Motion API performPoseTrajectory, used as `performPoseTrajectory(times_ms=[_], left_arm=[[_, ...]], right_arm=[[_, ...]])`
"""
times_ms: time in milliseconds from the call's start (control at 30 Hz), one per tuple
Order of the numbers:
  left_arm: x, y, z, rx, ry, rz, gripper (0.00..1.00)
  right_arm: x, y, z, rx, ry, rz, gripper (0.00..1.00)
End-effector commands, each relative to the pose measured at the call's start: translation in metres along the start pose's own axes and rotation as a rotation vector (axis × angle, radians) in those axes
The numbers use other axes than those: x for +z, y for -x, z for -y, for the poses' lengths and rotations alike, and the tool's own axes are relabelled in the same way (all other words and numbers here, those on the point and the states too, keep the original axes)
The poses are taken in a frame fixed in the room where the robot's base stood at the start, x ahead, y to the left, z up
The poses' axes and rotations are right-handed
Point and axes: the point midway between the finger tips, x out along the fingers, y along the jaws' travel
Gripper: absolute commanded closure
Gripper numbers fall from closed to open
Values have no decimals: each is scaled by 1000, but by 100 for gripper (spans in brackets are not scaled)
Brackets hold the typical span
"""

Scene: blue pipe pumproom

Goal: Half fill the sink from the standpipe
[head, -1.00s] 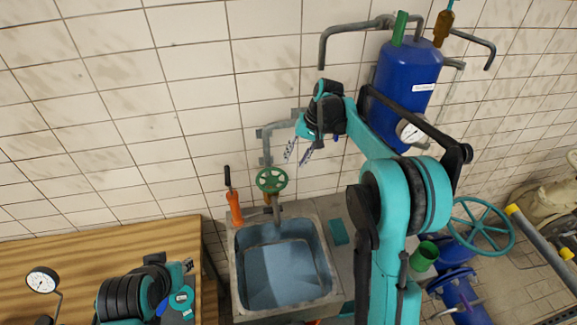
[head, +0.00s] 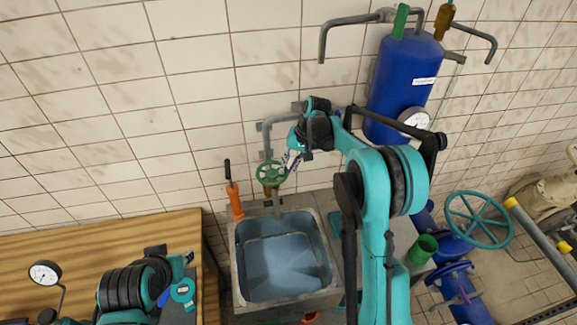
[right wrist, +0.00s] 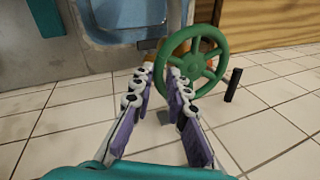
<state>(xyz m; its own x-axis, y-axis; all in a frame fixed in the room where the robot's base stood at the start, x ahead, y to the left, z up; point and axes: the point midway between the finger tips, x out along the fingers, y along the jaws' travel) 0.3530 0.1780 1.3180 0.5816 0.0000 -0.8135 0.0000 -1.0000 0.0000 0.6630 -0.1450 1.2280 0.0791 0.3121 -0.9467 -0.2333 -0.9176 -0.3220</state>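The standpipe (head: 267,138) rises against the tiled wall behind the sink, with a green handwheel (head: 270,172) on its valve. The grey metal sink (head: 238,270) has a blue-grey basin with what looks like water in it; I cannot tell the depth. No stream shows clearly at the spout. My right gripper (head: 291,160) is at the right edge of the handwheel. In the right wrist view its fingers (right wrist: 158,75) are apart and empty, with the wheel's rim (right wrist: 222,52) just beyond the fingertips. My left gripper (head: 187,287) is low over the wooden bench; its fingers are unclear.
An orange tool (head: 234,200) with a black handle stands left of the handwheel. A dial gauge (head: 45,273) stands on the wooden bench (head: 100,240). A blue tank (head: 402,85) with a gauge hangs at right. A large teal handwheel (head: 478,219) and blue pipes stand lower right.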

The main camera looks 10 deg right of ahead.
Motion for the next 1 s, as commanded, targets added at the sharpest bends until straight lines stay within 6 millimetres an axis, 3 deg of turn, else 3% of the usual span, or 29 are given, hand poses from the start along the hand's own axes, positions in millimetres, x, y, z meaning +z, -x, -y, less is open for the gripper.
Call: performPoseTrajectory(times_ms=[267, 600, 900, 933, 1000], left_arm=[[2, -3, 0, 0, 0, 0, 69], [11, -16, 0, 0, 0, 0, 69], [11, -15, 0, 0, 0, 0, 69], [11, -15, 0, 0, 0, 0, 69], [11, -15, 0, 0, 0, 0, 69]], right_arm=[[-3, -1, 0, 1, 37, 13, 100], [-21, -4, 6, 1, 345, 115, 100], [-21, -3, 7, 0, 363, 121, 100], [-21, -3, 7, 0, 363, 121, 84], [-21, -3, 7, 0, 363, 121, 65]])
